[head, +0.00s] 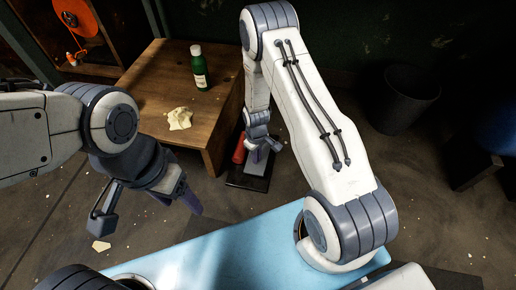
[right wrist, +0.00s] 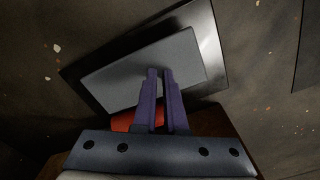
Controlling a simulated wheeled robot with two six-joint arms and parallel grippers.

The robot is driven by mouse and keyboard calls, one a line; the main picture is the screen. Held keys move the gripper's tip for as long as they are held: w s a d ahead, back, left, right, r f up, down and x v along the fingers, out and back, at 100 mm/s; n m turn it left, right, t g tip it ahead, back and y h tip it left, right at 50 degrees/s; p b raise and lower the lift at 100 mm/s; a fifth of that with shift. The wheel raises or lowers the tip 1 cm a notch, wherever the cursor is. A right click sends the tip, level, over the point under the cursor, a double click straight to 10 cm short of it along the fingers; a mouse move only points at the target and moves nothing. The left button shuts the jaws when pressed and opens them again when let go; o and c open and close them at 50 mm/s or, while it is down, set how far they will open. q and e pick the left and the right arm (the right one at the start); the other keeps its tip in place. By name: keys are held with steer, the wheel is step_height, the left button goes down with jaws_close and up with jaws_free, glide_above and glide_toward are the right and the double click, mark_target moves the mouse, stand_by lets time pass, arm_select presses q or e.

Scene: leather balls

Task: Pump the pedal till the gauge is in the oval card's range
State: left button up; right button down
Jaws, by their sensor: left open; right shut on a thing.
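The pedal (head: 256,165) is a grey plate on a black base (head: 246,181) on the floor by the wooden table; the plate also shows in the right wrist view (right wrist: 110,82). A red cylinder (head: 239,150) stands beside it, partly hidden. My right gripper (head: 265,150) is at the pedal, its purple fingers (right wrist: 160,72) close together over the grey plate in the right wrist view. What lies between the tips is hard to see. My left gripper (head: 148,212) is open and empty, above the floor at the left. I see no gauge and no oval card.
The wooden table (head: 150,85) holds a green bottle (head: 200,70) and a crumpled cream cloth (head: 179,118). A dark bin (head: 402,100) stands at the back right. An orange reel (head: 75,18) is at the top left. Floor around the pedal's right is clear.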

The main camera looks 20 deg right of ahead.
steer(key=shift+r+p, duration=2.25)
steer(key=shift+p, duration=0.1)
steer(key=shift+f, duration=0.1)
